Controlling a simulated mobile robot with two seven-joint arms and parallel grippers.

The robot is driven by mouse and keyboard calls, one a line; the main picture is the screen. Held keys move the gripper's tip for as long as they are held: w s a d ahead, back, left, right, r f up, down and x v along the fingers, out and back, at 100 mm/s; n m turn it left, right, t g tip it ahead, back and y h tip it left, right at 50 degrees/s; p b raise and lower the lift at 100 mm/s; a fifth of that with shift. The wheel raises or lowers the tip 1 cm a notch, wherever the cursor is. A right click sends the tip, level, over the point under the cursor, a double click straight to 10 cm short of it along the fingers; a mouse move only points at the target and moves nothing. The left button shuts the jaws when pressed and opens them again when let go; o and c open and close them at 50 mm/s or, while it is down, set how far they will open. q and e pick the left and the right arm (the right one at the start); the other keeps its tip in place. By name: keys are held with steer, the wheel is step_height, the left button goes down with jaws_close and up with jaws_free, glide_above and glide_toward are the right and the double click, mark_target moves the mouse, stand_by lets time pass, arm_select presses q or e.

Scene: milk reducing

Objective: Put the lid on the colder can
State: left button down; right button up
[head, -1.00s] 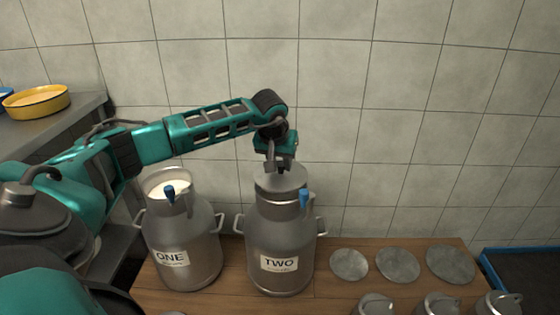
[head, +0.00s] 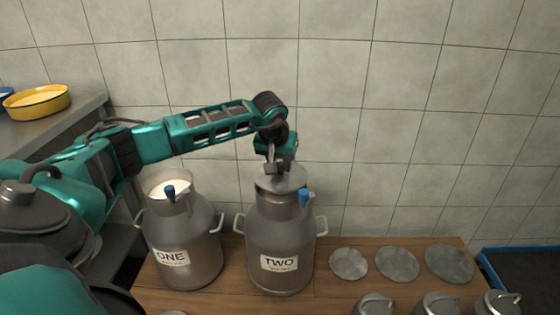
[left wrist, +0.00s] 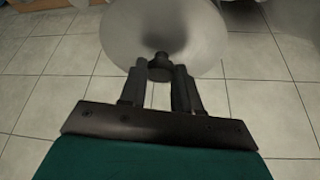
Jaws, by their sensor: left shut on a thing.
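Two metal milk cans stand side by side on the wooden top. The can labelled ONE (head: 190,245) is on the left, open, with white milk showing in its mouth. The can labelled TWO (head: 278,235) is right of it. A round grey lid (head: 281,182) is at the mouth of can TWO; whether it is fully seated I cannot tell. My left gripper (head: 279,168) is right above the lid, shut on its knob. The left wrist view shows the lid (left wrist: 155,28) and its dark knob (left wrist: 160,68) between the fingers (left wrist: 160,85). My right gripper is not in view.
Each can has a blue-topped piece at its neck (head: 304,197). Several flat grey discs (head: 397,263) lie on the wooden top (head: 330,300) to the right, with small metal cans (head: 437,305) in front. A yellow dish (head: 37,102) sits on the left counter. A blue-edged dark tray (head: 530,280) is far right.

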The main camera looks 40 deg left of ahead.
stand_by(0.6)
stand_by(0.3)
arm_select(q)
steer(key=shift+c, duration=1.2)
jaws_free()
steer(key=shift+r, duration=0.1)
steer(key=shift+r+p, duration=3.2)
steer(key=shift+r, duration=0.25)
jaws_close()
